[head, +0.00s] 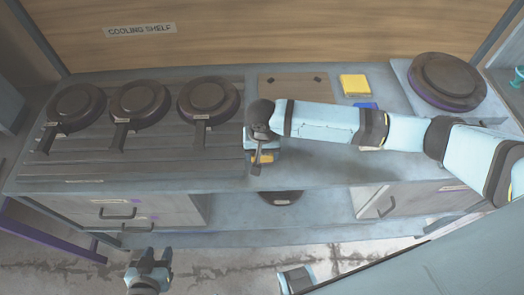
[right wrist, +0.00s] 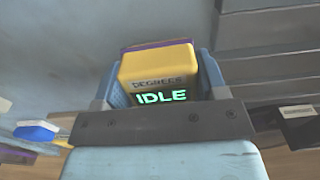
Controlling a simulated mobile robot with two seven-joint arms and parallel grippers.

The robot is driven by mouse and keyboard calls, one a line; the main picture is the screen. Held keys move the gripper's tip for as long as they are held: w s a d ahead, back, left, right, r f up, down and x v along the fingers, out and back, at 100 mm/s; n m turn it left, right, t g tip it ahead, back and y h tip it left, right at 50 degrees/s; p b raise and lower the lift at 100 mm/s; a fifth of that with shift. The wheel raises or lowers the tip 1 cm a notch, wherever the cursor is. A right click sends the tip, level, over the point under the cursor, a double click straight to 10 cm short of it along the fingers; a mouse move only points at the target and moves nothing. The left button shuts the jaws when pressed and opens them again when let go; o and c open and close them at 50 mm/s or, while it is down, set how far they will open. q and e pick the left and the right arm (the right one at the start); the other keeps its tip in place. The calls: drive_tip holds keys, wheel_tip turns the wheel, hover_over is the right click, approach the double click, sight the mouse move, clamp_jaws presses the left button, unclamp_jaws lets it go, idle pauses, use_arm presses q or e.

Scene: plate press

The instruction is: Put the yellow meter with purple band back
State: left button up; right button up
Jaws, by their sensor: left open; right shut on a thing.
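The yellow meter with a purple band (right wrist: 157,68) shows "DEGREES" and a green "IDLE" in the right wrist view. Its purple band (right wrist: 155,45) runs along the far edge. It sits between the two blue fingers of my right gripper (right wrist: 158,88), which is shut on it. In the head view, my right gripper (head: 262,160) is over the counter, just right of the slatted rack; the arm mostly hides the meter there. My left gripper (head: 148,268) is open and empty, low in front of the counter, above the floor.
Three dark round pans (head: 140,103) with handles lie on the slatted rack (head: 200,165). A brown board (head: 297,87), a yellow block (head: 354,84) and a blue piece (head: 366,105) are at the back. A dark round press (head: 447,80) stands right. Drawers (head: 118,212) are below.

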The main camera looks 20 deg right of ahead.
drive_tip(key=o, duration=0.8)
drive_tip(key=shift+f, duration=0.1)
drive_tip(key=shift+c, duration=0.2)
wheel_tip(320, 180, up, 12)
drive_tip(key=shift+r, duration=0.2)
